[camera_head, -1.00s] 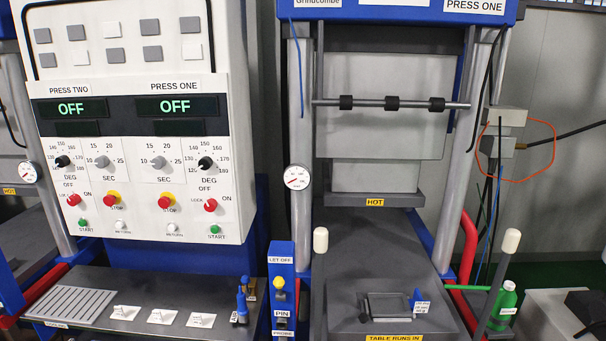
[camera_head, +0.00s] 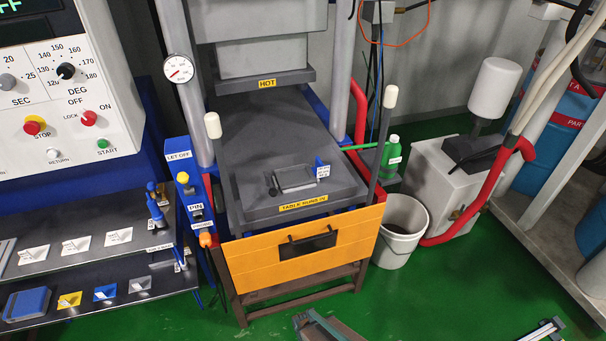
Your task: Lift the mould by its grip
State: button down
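The mould (camera_head: 297,179) is a small flat dark-grey block with a raised frame. It lies on the grey press table (camera_head: 245,150), behind the yellow "TABLE RUNS IN" label. A dark bar with a rounded end, perhaps its grip, shows at its left side; it is too small to tell. A small blue piece with a white label (camera_head: 322,169) stands at its right back corner. Nothing is touching the mould.
The hot press block (camera_head: 262,55) hangs above the table's back. Two white-knobbed posts (camera_head: 213,126) (camera_head: 390,97) flank the table. An orange panel (camera_head: 300,262) is below its front. A white bucket (camera_head: 402,230) and red pipe are at right. Green floor lies in front.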

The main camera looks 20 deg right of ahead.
jog(key=c, duration=1.1)
grip_release()
